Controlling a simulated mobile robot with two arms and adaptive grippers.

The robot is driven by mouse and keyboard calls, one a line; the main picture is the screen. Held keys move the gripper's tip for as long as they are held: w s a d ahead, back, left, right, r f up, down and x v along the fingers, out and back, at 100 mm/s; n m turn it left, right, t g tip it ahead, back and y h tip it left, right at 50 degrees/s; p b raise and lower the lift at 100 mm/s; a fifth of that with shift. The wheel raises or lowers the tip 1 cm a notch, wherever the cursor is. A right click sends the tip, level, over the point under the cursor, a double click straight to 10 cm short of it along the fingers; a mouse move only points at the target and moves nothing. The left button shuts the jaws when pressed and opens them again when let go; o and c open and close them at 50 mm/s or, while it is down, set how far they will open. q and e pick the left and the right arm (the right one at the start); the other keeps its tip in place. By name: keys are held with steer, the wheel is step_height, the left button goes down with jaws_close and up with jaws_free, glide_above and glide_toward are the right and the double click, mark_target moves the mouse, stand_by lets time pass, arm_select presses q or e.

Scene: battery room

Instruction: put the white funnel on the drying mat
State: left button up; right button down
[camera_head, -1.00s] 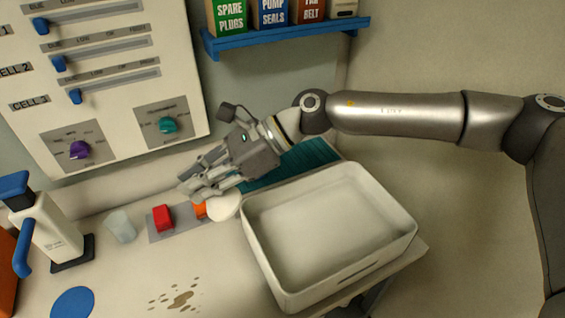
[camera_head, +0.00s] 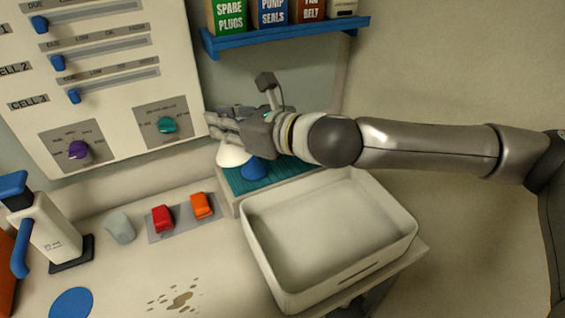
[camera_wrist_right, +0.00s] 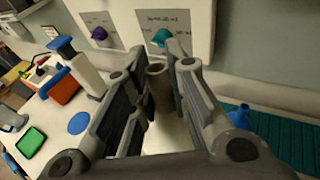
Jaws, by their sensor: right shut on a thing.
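The white funnel (camera_head: 231,156) hangs wide end down below my right gripper (camera_head: 218,130), whose fingers are shut on its narrow spout. In the right wrist view, the spout (camera_wrist_right: 158,85) stands between the fingers. The teal ribbed drying mat (camera_head: 236,186) lies on a raised block behind the white bin, and it also shows in the right wrist view (camera_wrist_right: 290,132). The funnel is at the mat's left rear part; I cannot tell whether it touches. A blue funnel (camera_head: 256,170) stands on the mat just right of it. My left gripper is out of view.
The white bin (camera_head: 395,222) stands in front of the mat. A red block (camera_head: 162,218) and an orange block (camera_head: 202,206) sit on a grey strip to the left, near a clear cup (camera_head: 120,226). The wall panel (camera_head: 110,100) rises close behind. A blue shelf (camera_head: 290,38) hangs above.

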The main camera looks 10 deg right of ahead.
steer(key=w+d+f+m+t+h, duration=0.3)
steer(key=d+m+t+h, duration=0.15)
steer(key=d, duration=0.25)
steer(key=w+d+f+m+t+h, duration=0.2)
steer(key=d+f+m+t+h, duration=0.25)
steer(key=d, duration=0.25)
steer(key=shift+g+h, duration=0.3)
steer(key=shift+g, duration=0.2)
steer(key=shift+w+d+f+b, duration=0.2)
steer(key=shift+w+d+f, duration=0.05)
steer(key=shift+w+f, duration=1.95)
steer(key=shift+w+d+f+b, duration=0.2)
steer(key=shift+w+f, duration=1.6)
steer(key=shift+w, duration=0.65)
steer(key=shift+w+d+f+b, duration=0.15)
steer(key=shift+w+d+f, duration=0.1)
steer(key=shift+w+f, duration=1.95)
steer(key=shift+w+r, duration=0.1)
steer(key=shift+r, duration=0.05)
